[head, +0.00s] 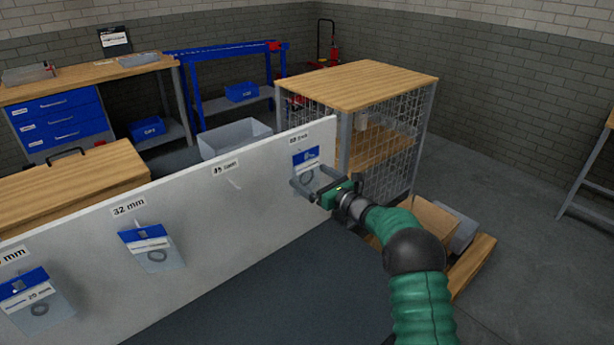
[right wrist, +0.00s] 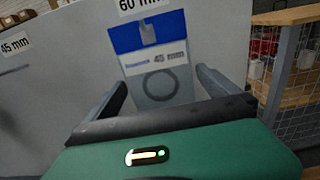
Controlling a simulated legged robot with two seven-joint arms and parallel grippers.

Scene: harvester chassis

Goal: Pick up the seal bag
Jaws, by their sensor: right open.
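A clear seal bag with a blue header (head: 306,156) hangs on the upright white board near its right end. In the right wrist view the bag (right wrist: 155,50) hangs under a "60 mm" label, reads "45 mm" and shows a dark ring inside. My right gripper (head: 305,176) is open in front of this bag. In the right wrist view its fingers (right wrist: 163,82) stand either side of the bag's lower part, with nothing held. Whether they touch the bag cannot be told. My left gripper is not in view.
The white board (head: 215,230) also carries a bag under "32 mm" (head: 152,249) and one at the far left (head: 36,304). A label with a bare hook (head: 226,170) lies between. A wire-mesh cabinet (head: 390,150) stands behind the board's right end, with boxes (head: 435,219) beside it.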

